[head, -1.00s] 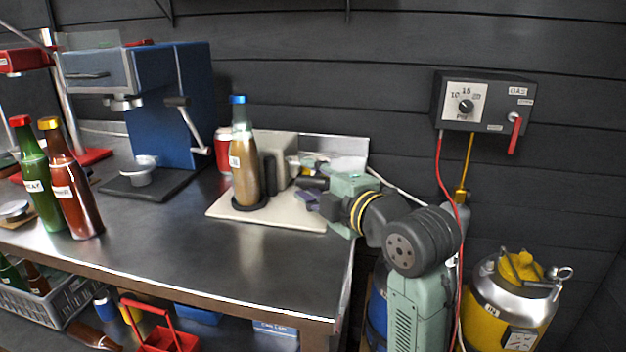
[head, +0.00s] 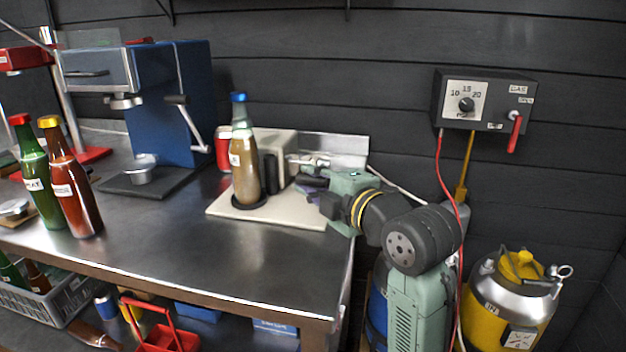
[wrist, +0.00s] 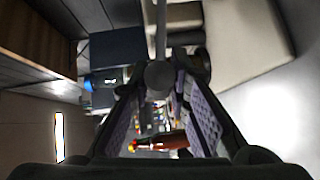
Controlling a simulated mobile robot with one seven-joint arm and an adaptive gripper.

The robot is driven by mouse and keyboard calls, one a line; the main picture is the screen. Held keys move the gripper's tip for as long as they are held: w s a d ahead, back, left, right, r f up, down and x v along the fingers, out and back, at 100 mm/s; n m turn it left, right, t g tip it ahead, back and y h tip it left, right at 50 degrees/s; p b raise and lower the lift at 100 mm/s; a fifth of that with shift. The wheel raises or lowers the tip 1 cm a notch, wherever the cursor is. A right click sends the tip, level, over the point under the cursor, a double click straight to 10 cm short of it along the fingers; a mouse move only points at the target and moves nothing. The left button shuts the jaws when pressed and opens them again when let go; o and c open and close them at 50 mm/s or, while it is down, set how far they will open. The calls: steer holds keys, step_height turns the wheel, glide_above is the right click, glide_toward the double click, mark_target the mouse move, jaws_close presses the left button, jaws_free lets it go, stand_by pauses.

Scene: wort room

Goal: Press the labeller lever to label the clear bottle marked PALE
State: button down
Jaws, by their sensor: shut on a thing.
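The clear bottle (head: 245,170), with amber contents, a blue cap and a small white tag, stands upright on the labeller's pale base (head: 285,214). I cannot read the tag. The labeller's boxy beige body (head: 277,148) is behind it. My gripper (head: 313,186) is at the labeller's right side, apart from the bottle. In the wrist view, a grey rod with a rounded end, which looks like the labeller lever (wrist: 158,74), lies between my gripper's fingers (wrist: 160,100). My gripper is shut on it. In the head view the fingers partly hide the lever.
A red can (head: 223,149) stands behind the bottle. A blue machine (head: 170,105) is to the left. A green bottle (head: 38,180) and a brown bottle (head: 72,190) stand front left. The bench front (head: 200,255) is clear. A gas box (head: 483,102) hangs on the wall at right.

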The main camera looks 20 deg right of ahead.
step_height(320, 180, down, 2)
steer(key=b, duration=0.5)
steer(key=shift+f+n+t, duration=0.1)
steer(key=shift+n+t, duration=0.3)
steer(key=f+b, duration=0.1)
steer(key=b, duration=0.2)
steer(key=shift+a+n+t, duration=0.1)
steer(key=shift+n+t, duration=0.3)
steer(key=shift+n+t+b, duration=0.3)
steer(key=shift+b, duration=0.75)
steer(key=c, duration=1.5)
jaws_free()
steer(key=shift+s, duration=0.15)
